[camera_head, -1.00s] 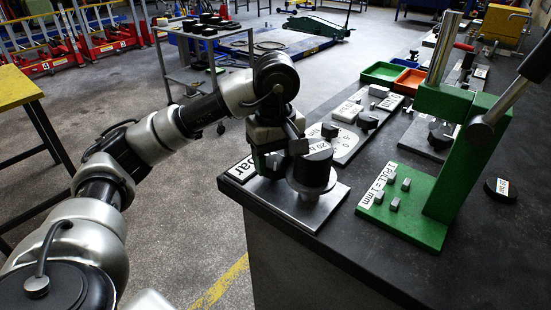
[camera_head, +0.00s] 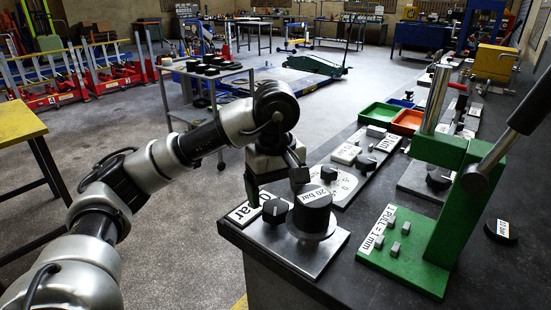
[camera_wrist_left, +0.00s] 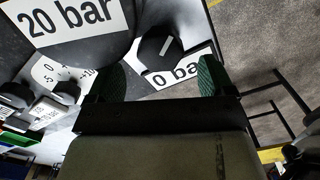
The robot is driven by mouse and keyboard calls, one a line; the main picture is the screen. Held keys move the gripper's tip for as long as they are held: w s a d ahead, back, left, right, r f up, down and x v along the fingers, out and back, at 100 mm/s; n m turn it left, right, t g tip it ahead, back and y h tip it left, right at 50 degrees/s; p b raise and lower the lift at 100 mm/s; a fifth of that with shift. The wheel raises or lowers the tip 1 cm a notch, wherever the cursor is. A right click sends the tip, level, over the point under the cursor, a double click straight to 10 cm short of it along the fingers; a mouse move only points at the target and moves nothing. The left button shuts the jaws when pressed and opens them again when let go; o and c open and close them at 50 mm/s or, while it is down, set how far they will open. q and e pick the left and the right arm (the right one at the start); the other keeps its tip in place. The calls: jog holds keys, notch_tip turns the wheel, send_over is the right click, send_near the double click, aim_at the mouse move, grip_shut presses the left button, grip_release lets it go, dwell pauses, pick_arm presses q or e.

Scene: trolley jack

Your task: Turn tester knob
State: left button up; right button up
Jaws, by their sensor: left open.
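A black tester knob (camera_head: 275,211) with a white pointer line sits on a metal plate (camera_head: 318,262) at the bench's near corner. A larger black cylinder (camera_head: 313,211) labelled "20 bar" stands to its right, and a "0 bar" label (camera_head: 245,212) lies to its left. My left gripper (camera_head: 272,187) is above and just behind the knob, open and empty. In the left wrist view the knob (camera_wrist_left: 160,50) shows beyond the gap between the two green-padded fingertips (camera_wrist_left: 162,78). I see no finger contact with it. My right gripper is not in view.
A green press stand (camera_head: 405,262) with a long lever (camera_head: 505,140) is on the right of the bench. Dial plates with knobs (camera_head: 362,162) and green (camera_head: 378,114) and orange (camera_head: 407,122) trays are behind. Open floor lies to the left.

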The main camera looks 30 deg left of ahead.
aim_at(275, 206)
pick_arm(q)
notch_tip(275, 206, up, 8)
jog(key=p, duration=0.2)
jog(key=shift+f, duration=0.25)
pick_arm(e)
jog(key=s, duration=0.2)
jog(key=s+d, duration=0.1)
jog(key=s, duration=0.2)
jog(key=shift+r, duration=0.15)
